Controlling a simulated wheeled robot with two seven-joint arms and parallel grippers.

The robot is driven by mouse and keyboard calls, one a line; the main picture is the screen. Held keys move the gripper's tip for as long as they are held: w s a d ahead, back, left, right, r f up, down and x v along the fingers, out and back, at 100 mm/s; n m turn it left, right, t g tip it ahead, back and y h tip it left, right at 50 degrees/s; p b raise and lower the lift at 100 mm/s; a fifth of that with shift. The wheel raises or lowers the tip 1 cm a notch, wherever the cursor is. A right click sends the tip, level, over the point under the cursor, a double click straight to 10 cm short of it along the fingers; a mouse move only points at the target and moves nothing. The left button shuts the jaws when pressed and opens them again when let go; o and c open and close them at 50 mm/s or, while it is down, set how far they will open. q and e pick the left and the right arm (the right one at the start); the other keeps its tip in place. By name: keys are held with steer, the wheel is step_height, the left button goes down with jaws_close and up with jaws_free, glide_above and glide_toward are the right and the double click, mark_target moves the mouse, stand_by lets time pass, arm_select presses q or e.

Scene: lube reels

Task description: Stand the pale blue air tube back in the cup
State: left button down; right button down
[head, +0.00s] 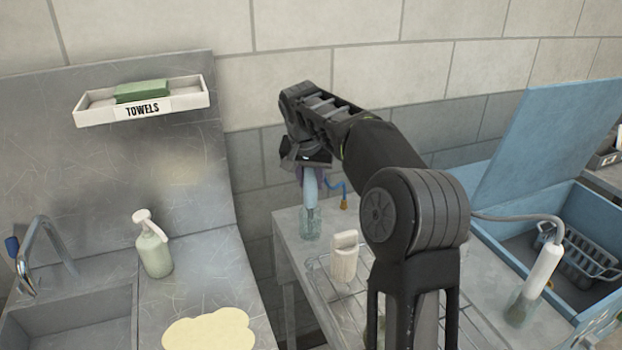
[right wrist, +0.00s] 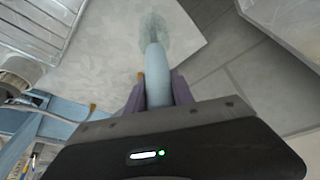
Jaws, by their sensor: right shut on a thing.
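The pale blue air tube (head: 310,188) is upright in my right gripper (head: 308,172), which is shut on its upper part. It also shows in the right wrist view (right wrist: 157,80) between the purple-grey fingers. A clear cup (head: 310,225) stands on the metal table under the tube, and it also shows in the right wrist view (right wrist: 155,25). The tube's lower end meets the cup's mouth; I cannot tell how deep it is inside. My left gripper is not in view.
A white container (head: 344,258) stands close right of the cup. A blue hose with a brass end (head: 343,200) is behind. A white tube (head: 541,269) stands in another clear cup at right, near an open blue box (head: 500,235).

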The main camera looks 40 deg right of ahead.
steer(key=shift+f, duration=0.35)
steer(key=c, duration=1)
jaws_free()
steer(key=shift+r, duration=0.1)
steer(key=v, duration=0.7)
steer(key=shift+r+b, duration=0.3)
steer(key=shift+b, duration=0.1)
steer(key=shift+s+a, duration=0.1)
steer(key=shift+a, duration=0.05)
